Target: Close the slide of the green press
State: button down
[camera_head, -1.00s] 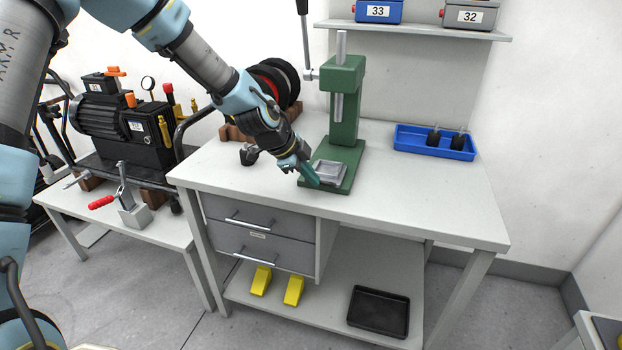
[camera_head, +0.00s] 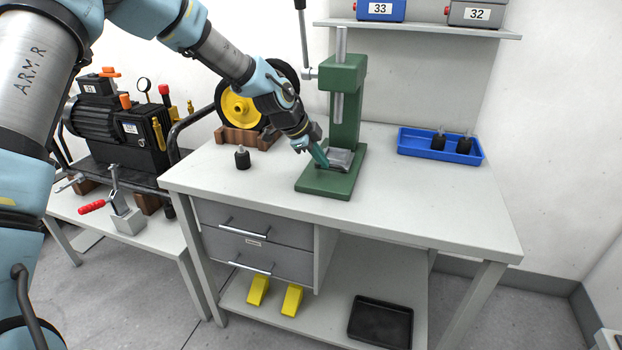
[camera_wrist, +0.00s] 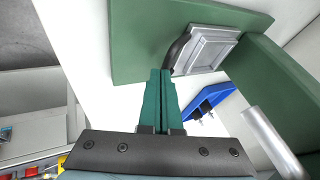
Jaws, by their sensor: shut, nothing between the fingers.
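The green press (camera_head: 345,75) stands on the workbench, its upright ram above its base (camera_head: 318,183). The slide, a grey metal plate (camera_head: 341,157), lies on the base close to the column, with bare green base in front of it. In the wrist view the slide (camera_wrist: 208,50) has a raised square rim and a dark curved handle (camera_wrist: 178,48) on its near side. My gripper (camera_head: 322,163) is shut and empty, teal fingers together. Its tips (camera_wrist: 160,72) are at the slide's handle side; whether they touch cannot be told.
A blue tray (camera_head: 408,150) with black parts stands at the right of the bench. A black part (camera_head: 242,159) stands left of the press. A yellow-hubbed wheel (camera_head: 234,107) is behind my wrist. The press lever (camera_head: 304,40) rises at the left. The bench front is clear.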

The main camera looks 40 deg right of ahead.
jog(key=s+b+v, duration=0.1)
jog(key=b+v, duration=0.1)
jog(key=v, duration=0.9)
jog(key=w+a+f+n+t+y, duration=0.15)
jog(key=a+n, duration=0.25)
jog(key=a, duration=0.4)
jog(key=w+a+f+n+y, duration=0.1)
jog(key=w+a+f+n, duration=0.2)
jog(key=a, duration=0.5)
jog(key=w+a+f+n+t+y, duration=0.1)
jog(key=w+a+n+y, duration=0.1)
jog(key=a+n, duration=0.45)
jog(key=s+a+n+y, duration=0.1)
jog(key=s+a+n, duration=0.2)
jog(key=a+n, duration=0.4)
jog(key=s+a+n+y, duration=0.1)
jog(key=s+a+n, duration=0.3)
jog(key=a, duration=1.5)
jog(key=n, duration=0.2)
jog(key=shift+a+n, duration=0.25)
jog(key=shift+n, duration=0.1)
